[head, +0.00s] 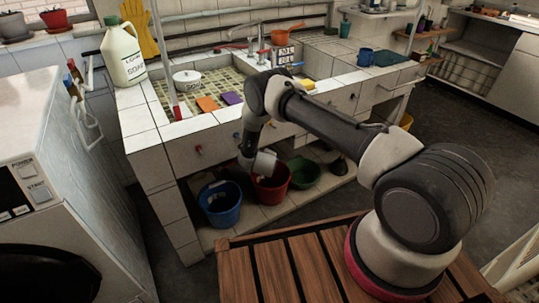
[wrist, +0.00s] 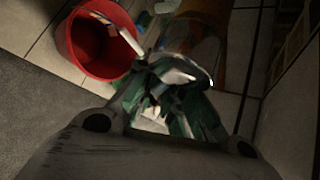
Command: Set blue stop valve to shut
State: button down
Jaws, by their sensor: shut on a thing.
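My gripper (head: 262,164) is in front of the open space under the tiled sink, over the buckets. In the wrist view my gripper (wrist: 178,115) has its fingers close together around a pale, shiny piece (wrist: 182,76). That piece is dim and partly hidden by the fingers, so I cannot tell whether it is the blue stop valve. In the head view a small bluish knob (head: 236,136) shows on the sink front, left of my forearm. A red knob (head: 198,149) is further left. No valve position can be read.
A blue bucket (head: 220,205), a red bucket (head: 271,188) and a green basin (head: 304,172) stand on the shelf below the sink. The red bucket also shows in the wrist view (wrist: 72,55). A washing machine (head: 60,170) stands at left.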

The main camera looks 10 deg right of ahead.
jog(key=shift+a+f+g+y, duration=0.2)
jog(key=shift+a+g+y, duration=0.1)
jog(key=shift+y, duration=0.2)
jog(key=c, duration=1.5)
grip_release()
jog(key=shift+s, duration=0.1)
jog(key=v, duration=1.2)
